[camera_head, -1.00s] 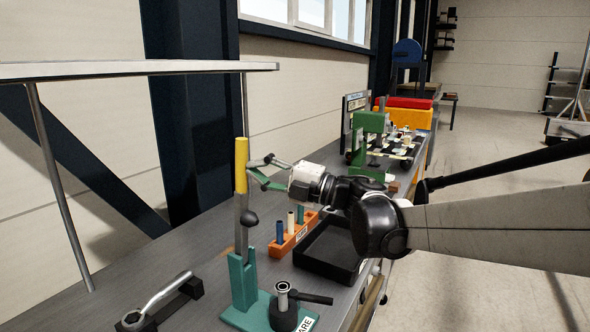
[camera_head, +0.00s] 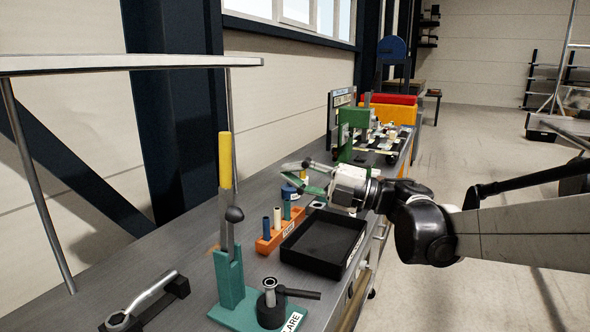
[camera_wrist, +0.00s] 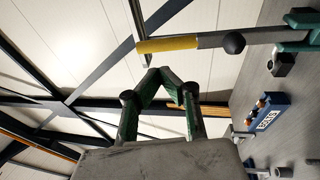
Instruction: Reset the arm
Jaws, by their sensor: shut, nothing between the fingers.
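My gripper (camera_head: 295,176) is in the head view, above the bench and behind the black tray, with its green fingers pointing left. It is shut and empty. In the wrist view my gripper (camera_wrist: 172,72) shows its fingers meeting at the tips with nothing between them. A lever with a yellow handle (camera_head: 225,160) rises from a teal stand (camera_head: 230,280) to the left of my gripper, apart from it. The same yellow handle (camera_wrist: 167,45) lies beyond the fingertips in the wrist view.
An orange block (camera_head: 270,242) with upright pegs and an empty black tray (camera_head: 323,243) sit on the bench below my arm. A wrench (camera_head: 150,293) lies front left. A green press (camera_head: 354,122) stands farther back. A shelf (camera_head: 130,62) overhangs at left. Open floor lies right.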

